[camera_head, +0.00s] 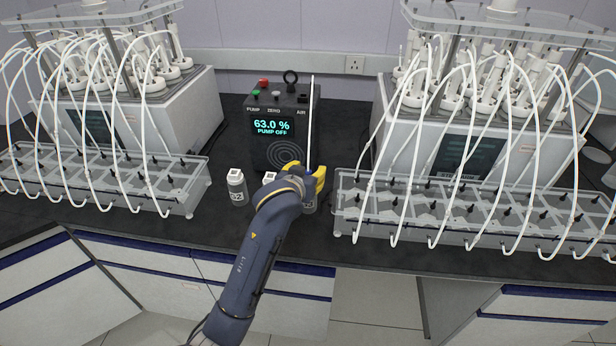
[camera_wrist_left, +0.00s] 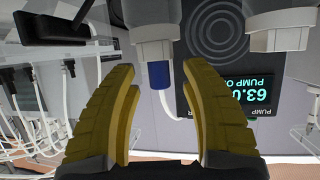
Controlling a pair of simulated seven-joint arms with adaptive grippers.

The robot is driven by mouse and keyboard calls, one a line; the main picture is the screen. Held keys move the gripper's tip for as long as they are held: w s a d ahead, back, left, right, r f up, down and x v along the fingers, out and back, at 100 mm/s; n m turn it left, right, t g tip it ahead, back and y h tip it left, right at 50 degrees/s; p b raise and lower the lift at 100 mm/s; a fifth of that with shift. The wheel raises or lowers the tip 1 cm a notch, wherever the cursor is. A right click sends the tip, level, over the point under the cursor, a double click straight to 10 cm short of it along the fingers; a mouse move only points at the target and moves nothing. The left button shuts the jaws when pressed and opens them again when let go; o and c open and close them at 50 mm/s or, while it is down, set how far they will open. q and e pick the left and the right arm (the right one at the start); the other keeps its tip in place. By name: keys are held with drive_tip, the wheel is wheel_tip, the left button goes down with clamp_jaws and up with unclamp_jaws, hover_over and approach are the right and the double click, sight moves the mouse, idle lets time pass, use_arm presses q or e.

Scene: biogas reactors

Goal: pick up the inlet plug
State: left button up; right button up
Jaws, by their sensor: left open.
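The inlet plug appears to be the short blue cylinder (camera_wrist_left: 157,76) in the left wrist view. It sits on the end of a pale grey and white bottle neck (camera_wrist_left: 152,45), and a white tube (camera_wrist_left: 171,104) curves beside it. My left gripper (camera_wrist_left: 160,68) is open, with one yellow finger on each side of the blue cylinder and a visible gap to both. In the head view my left gripper (camera_head: 312,180) is over the bottle at the right of the row, mostly hiding that bottle. I cannot make out the plug clearly there. My right gripper is not in view.
Two white-capped bottles, one at left (camera_head: 237,187) and one in the middle (camera_head: 269,178), stand by the gripper. The pump unit (camera_head: 273,140) behind reads 63.0 %, PUMP OFF. Clear racks with looping tubes stand left (camera_head: 190,200) and right (camera_head: 345,205), leaving a narrow gap.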

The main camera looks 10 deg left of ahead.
use_arm(q)
drive_tip(key=shift+c, duration=0.3)
clamp_jaws()
